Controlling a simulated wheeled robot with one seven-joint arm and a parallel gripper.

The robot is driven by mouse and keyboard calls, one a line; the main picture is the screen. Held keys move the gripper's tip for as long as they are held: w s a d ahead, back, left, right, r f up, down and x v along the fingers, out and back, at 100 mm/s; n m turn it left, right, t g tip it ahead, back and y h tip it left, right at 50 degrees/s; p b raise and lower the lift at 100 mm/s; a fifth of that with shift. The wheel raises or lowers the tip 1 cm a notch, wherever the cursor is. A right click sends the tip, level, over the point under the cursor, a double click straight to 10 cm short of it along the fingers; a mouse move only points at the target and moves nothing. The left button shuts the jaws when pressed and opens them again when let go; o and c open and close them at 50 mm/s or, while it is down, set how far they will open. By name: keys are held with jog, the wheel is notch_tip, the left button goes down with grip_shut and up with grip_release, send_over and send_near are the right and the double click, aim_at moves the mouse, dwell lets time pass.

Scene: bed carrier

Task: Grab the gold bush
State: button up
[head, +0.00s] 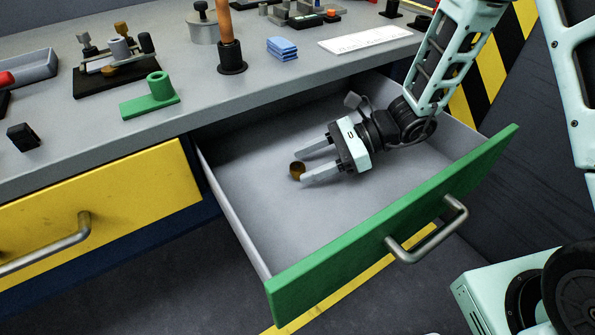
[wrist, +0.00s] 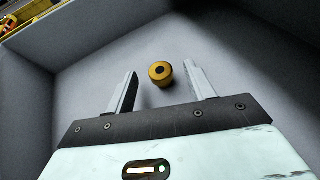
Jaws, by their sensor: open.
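The gold bush (head: 297,171) is a small round gold piece with a dark hole in its top. It sits on the floor of the open green-fronted drawer (head: 240,185). My gripper (head: 303,168) is open inside the drawer, its fingers pointing left in the head view. Nothing is held.
The drawer walls surround my gripper, with the green front (head: 400,225) and its handle (head: 430,232) on the near side. The grey bench top (head: 190,130) overhangs the back of the drawer. A green part (head: 150,97) and blue blocks (head: 282,48) stand on it. The rest of the drawer floor is clear.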

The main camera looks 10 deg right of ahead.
jog(key=shift+a+f, duration=0.1)
jog(key=shift+a, duration=0.15)
jog(key=c, duration=1.1)
